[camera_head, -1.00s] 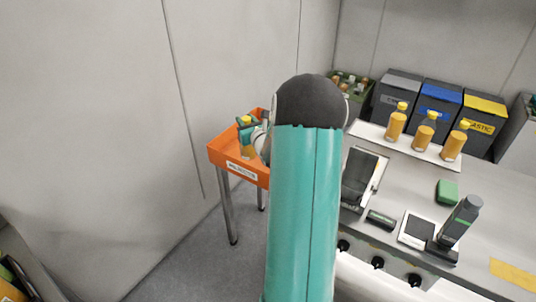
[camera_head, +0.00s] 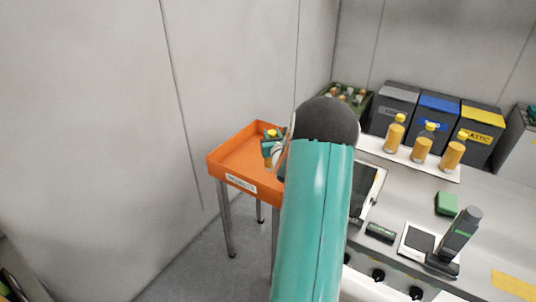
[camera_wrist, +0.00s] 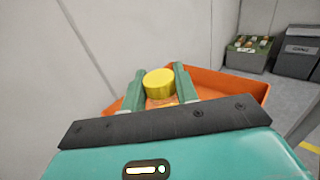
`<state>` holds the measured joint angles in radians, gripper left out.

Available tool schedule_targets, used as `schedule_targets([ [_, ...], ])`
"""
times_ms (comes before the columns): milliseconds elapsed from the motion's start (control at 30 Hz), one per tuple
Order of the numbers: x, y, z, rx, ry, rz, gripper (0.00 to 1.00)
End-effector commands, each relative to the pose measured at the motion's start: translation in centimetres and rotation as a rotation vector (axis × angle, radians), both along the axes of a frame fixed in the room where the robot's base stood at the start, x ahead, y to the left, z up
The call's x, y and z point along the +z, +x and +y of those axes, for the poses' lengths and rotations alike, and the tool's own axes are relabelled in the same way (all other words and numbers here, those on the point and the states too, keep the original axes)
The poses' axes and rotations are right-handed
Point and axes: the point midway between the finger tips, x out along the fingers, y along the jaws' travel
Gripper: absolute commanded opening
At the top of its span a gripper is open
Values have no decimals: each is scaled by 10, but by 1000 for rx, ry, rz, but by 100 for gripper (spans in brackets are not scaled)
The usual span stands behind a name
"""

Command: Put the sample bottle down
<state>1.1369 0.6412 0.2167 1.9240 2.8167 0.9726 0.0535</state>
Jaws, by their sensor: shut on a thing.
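The sample bottle (camera_wrist: 159,83) shows its round yellow cap between the two green fingers of my gripper (camera_wrist: 158,92) in the wrist view. My gripper is shut on it. In the head view the gripper (camera_head: 271,150) and the bottle's yellow cap (camera_head: 272,133) are small, beside my arm, over the orange tray table (camera_head: 228,157). My arm hides part of that table. Whether the bottle's base touches the tray is not clear. The tray also shows beneath the fingers in the wrist view (camera_wrist: 240,88).
Three orange bottles with yellow caps (camera_head: 422,148) stand on a white strip on the counter at right. Bins (camera_head: 432,114) and a green crate (camera_head: 350,98) stand behind. The tray's left part is bare.

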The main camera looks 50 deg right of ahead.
Motion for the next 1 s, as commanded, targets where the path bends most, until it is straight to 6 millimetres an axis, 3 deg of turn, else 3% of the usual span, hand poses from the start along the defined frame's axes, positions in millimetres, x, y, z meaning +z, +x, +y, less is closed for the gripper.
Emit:
schedule_targets([
  [433, -39, 56, -61, 0, 0, -1, 0],
  [700, -78, 78, -84, 0, -1, -2, 0],
  [1000, -100, 87, -93, 1, 0, 0, 0],
])
